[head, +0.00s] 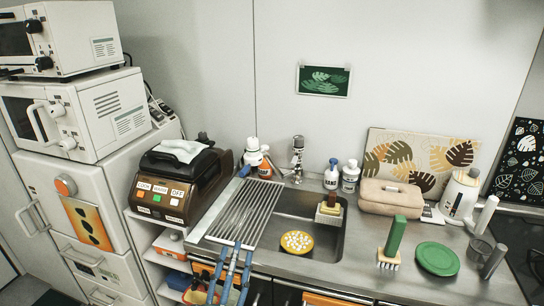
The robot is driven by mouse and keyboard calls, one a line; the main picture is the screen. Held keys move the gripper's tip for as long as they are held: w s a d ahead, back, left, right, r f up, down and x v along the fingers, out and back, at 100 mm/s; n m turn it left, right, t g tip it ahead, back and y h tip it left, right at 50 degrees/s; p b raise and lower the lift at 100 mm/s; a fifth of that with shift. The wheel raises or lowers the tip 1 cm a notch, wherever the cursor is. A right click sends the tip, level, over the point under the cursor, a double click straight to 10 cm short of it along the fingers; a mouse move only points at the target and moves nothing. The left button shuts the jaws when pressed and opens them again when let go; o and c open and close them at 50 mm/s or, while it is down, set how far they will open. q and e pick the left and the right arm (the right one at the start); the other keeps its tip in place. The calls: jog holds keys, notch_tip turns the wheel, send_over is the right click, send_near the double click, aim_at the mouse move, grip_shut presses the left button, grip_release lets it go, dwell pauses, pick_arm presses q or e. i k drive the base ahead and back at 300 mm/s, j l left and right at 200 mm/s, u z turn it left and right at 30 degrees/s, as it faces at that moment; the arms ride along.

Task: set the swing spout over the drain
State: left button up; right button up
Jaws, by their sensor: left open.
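The metal faucet (297,158) stands at the back edge of the sink (338,250), right of the rack. Its spout is small in the picture, and I cannot tell exactly which way it points. A yellow round piece with pale dots (297,242) lies in the basin; no bare drain opening shows. My left gripper (235,262) has blue fingers and is open and empty at the front left of the sink, over the rack's near end and well short of the faucet. My right gripper is not in view.
A slatted rack (246,212) covers the sink's left part. Bottles (331,175) stand behind the basin, and a sponge holder (329,211) sits at its right rim. A brown appliance (178,184) stands left. A green brush (392,243) and green disc (437,258) are on the right counter.

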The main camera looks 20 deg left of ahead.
aim_at(253, 158)
jog(key=i+j, duration=0.15)
jog(key=i, duration=0.5)
jog(key=i+j, duration=0.2)
jog(key=i, duration=0.45)
